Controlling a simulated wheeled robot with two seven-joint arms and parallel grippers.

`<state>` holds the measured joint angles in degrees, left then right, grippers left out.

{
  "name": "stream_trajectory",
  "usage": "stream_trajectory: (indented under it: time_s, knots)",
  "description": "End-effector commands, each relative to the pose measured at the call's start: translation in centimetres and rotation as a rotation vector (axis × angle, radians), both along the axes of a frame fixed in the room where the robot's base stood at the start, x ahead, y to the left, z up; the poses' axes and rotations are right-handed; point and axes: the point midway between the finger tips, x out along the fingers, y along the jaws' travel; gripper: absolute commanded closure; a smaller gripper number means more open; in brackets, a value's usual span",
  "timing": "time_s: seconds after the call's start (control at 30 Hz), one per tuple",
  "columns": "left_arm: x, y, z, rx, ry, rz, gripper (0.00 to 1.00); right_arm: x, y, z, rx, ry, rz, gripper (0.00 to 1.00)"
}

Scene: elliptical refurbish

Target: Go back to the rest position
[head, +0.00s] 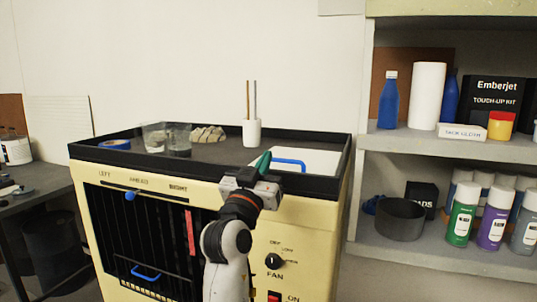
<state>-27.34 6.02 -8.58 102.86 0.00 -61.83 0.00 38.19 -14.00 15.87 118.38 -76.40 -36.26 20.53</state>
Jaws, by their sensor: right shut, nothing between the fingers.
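My right gripper (254,178) is shut and empty. It is at the front rim of the black-rimmed top of a cream cabinet (310,240), with my arm coming up from below. A small dark green item (264,160) shows just behind the gripper; I cannot tell whether they touch. A white panel with a blue handle (290,163) lies on the top to the right of it. My left gripper is not in view.
On the cabinet top are blue tape (111,144), clear containers (178,141), a folded cloth (208,134) and a white cup with sticks (252,133). A shelf (440,250) with bottles and spray cans stands right. A dark table (36,185) stands left.

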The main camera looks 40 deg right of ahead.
Motion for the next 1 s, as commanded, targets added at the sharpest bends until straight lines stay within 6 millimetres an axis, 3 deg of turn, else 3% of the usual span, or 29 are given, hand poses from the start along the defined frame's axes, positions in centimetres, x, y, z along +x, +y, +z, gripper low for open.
stream_trajectory:
  time_s: [0.33,0.47,0.57,0.73,0.87,1.0]
  knots:
    - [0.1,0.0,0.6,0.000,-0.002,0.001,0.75,0.0,0.5,-0.7,0.001,0.011,0.007,1.00]
    - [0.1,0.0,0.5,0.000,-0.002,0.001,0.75,1.9,1.2,-4.4,0.020,0.093,0.068,1.00]
    - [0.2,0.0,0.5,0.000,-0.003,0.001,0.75,4.2,2.4,-10.2,0.056,0.223,0.157,1.00]
    - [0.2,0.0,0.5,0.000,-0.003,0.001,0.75,6.3,5.4,-22.8,0.151,0.493,0.331,1.00]
    - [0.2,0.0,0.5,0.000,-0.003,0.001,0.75,5.5,7.9,-32.5,0.235,0.702,0.446,1.00]
    - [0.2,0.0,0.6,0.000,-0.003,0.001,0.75,2.2,10.8,-42.4,0.338,0.926,0.560,1.00]
